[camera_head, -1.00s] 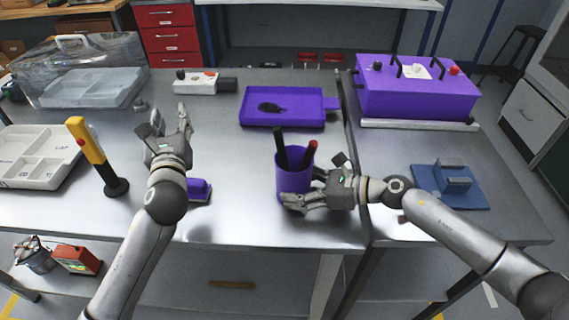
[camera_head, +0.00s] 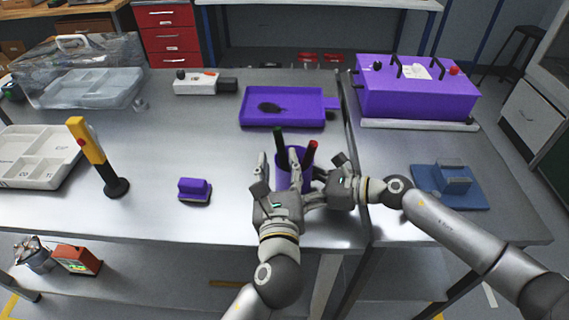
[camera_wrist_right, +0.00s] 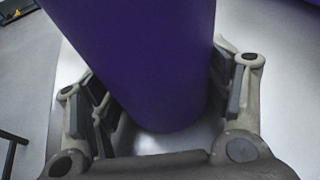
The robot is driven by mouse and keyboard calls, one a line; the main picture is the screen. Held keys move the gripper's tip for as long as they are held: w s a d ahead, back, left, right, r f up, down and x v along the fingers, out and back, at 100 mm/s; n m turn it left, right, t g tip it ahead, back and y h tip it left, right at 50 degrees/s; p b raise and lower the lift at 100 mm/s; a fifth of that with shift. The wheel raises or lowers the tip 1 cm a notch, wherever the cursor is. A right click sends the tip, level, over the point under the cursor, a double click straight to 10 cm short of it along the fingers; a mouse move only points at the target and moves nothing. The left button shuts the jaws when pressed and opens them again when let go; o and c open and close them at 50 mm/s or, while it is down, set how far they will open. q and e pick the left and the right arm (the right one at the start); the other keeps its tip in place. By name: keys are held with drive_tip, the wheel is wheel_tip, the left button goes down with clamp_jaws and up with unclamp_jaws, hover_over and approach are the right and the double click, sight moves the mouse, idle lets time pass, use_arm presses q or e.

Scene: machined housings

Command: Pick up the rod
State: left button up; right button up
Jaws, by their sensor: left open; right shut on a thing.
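A purple cup (camera_head: 284,178) stands near the table's front edge, partly hidden behind my left gripper. Two thin rods stick up out of it: a dark green one (camera_head: 279,141) on the left and a red-topped one (camera_head: 311,150) on the right. My left gripper (camera_head: 278,165) is open, its fingers pointing up in front of the cup, close to the dark green rod. My right gripper (camera_head: 316,187) is shut on the cup from the right. The right wrist view shows the cup (camera_wrist_right: 150,60) between both fingers; the rods are out of that view.
A purple tray (camera_head: 245,116) with a dark object lies behind the cup. A purple eraser-like block (camera_head: 194,189) and a yellow-black upright tool (camera_head: 92,155) stand left. A purple box (camera_head: 415,95) and blue base (camera_head: 432,190) are right. The table between block and cup is clear.

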sight(280, 146)
use_arm(q)
drive_tip(key=w, duration=0.7)
drive_tip(key=shift+r, duration=0.15)
drive_tip(key=shift+a, duration=0.1)
clamp_jaws()
